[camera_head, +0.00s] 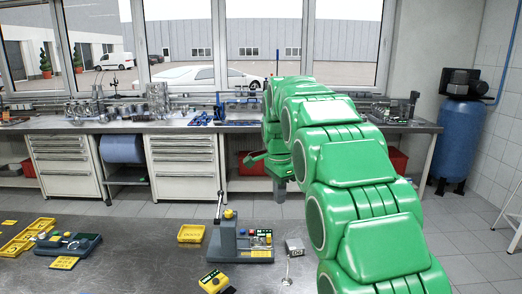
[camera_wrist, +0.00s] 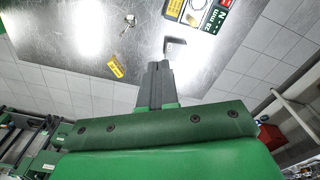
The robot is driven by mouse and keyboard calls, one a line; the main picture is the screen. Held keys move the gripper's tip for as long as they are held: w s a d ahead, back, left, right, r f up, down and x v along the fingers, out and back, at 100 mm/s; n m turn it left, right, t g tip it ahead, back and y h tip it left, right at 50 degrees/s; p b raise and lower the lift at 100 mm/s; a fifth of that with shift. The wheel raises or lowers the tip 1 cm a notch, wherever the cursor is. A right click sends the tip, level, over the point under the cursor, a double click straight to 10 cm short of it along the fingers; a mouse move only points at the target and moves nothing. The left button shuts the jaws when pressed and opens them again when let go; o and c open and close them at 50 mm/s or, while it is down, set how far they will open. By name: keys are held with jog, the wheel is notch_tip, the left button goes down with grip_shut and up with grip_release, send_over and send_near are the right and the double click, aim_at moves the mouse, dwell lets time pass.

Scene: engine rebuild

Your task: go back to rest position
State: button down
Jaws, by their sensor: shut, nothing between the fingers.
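My gripper (camera_head: 280,190) hangs beyond the far edge of the near metal table in the head view, in front of the back workbench. In the wrist view its two grey fingers (camera_wrist: 158,68) are together with nothing between them. They point toward the metal tabletop (camera_wrist: 75,28) and appear clear of it. My green arm (camera_head: 350,165) reaches forward from the lower right and covers part of the scene.
The near table (camera_head: 130,225) holds a grey press-like device (camera_head: 228,240), a yellow tray (camera_head: 191,233), a black-and-yellow device (camera_head: 214,282) and a small metal block (camera_head: 294,247). Yellow bins (camera_head: 25,238) are at left. The back workbench (camera_head: 110,126) carries metal parts. A blue tank (camera_head: 458,145) stands right.

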jog(key=s+d+f+n, duration=0.2)
jog(key=s+d+n, duration=0.1)
jog(key=s, duration=1.2)
jog(key=s+d+f+n+g, duration=0.1)
jog(key=s+d+f+n, duration=0.2)
jog(key=s, duration=1.3)
jog(key=s+d+f+n+g, duration=0.1)
jog(key=s+n, duration=0.5)
jog(key=s, duration=1)
jog(key=d+f, duration=0.1)
jog(key=d, duration=0.1)
jog(key=shift+s+d+f+n, duration=0.2)
jog(key=shift+d+f+n, duration=0.1)
jog(key=shift+d+f, duration=0.05)
jog(key=shift+w, duration=0.1)
